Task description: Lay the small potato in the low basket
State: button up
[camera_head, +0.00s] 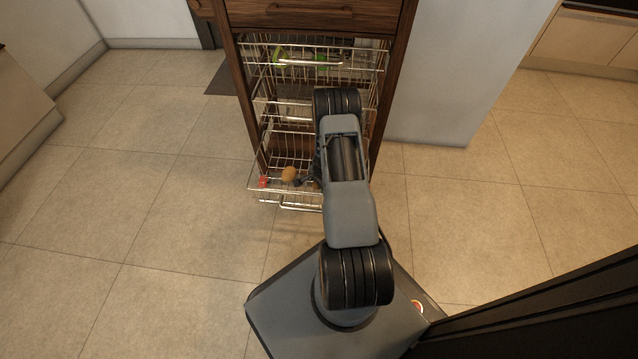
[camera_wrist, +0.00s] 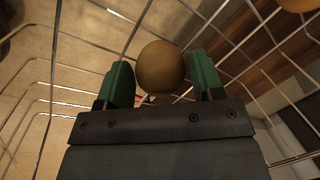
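The small potato (camera_wrist: 160,67) is a smooth brown round thing between the two green fingers of my gripper (camera_wrist: 161,82) in the wrist view. The fingers sit close against both its sides, and I take them to be shut on it. In the head view a brown potato (camera_head: 288,174) shows at the tip of my gripper (camera_head: 300,180), over the front of the low basket (camera_head: 284,205). This wire basket is at the bottom of the wooden cabinet and its front sticks out. My arm hides its right part. I cannot tell whether the potato touches the wires.
An upper wire basket (camera_head: 330,62) holds green things (camera_head: 279,57). A small red thing (camera_head: 264,182) is at the low basket's left front corner. Another brown round thing (camera_wrist: 299,4) shows at the wrist view's top right edge. Tiled floor (camera_head: 150,190) to the left is clear.

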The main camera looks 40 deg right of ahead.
jog(key=shift+o, duration=0.9)
notch_tip(320, 180, up, 12)
jog(key=s+p, duration=0.2)
jog(key=p, duration=0.4)
jog(key=w+a+r+n+y, duration=0.1)
jog(key=a+r+n, duration=0.5)
jog(key=r, duration=0.5)
jog(key=a+r+n, duration=0.3)
jog(key=a+r, duration=0.5)
jog(key=r, duration=0.3)
jog(key=s+a+r+n+h, duration=0.1)
jog(key=s+a+r+n, duration=0.7)
jog(key=s+r, duration=0.4)
jog(key=shift+s+a+n, duration=0.4)
jog(key=shift+s+a, duration=0.25)
jog(key=shift+s, duration=0.4)
